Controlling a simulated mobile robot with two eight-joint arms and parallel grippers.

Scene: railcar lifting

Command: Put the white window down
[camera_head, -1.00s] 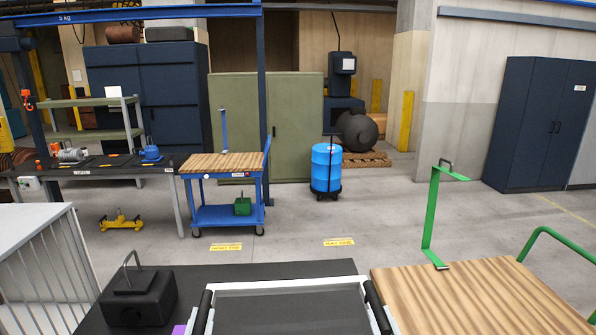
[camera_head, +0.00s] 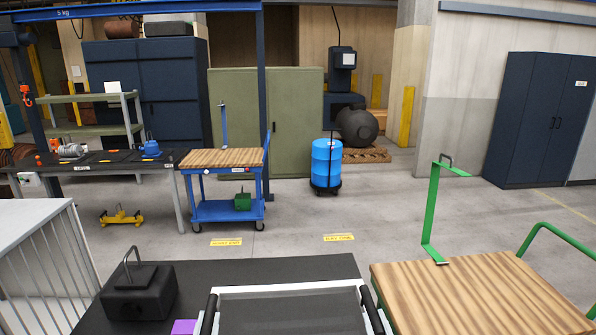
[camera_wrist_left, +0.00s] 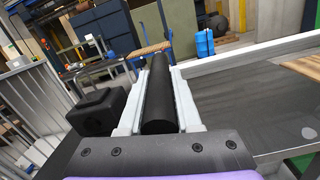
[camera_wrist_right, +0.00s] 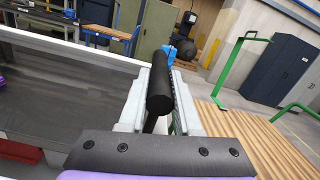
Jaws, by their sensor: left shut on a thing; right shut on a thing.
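The white window (camera_head: 285,289), a white frame around a dark grey panel, is at the bottom middle of the head view, and its near part is cut off. My left gripper (camera_wrist_left: 160,80) is shut on the black bar handle (camera_wrist_left: 158,108) at its left side. My right gripper (camera_wrist_right: 163,82) is shut on the matching black handle (camera_wrist_right: 160,95) at its right side. The window is over the near part of a black tabletop (camera_head: 240,268). I cannot tell whether its underside touches the top.
A black block with a wire handle (camera_head: 138,298) stands on the tabletop left of the window. A wood-topped cart with green rails (camera_head: 470,290) is close on the right.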

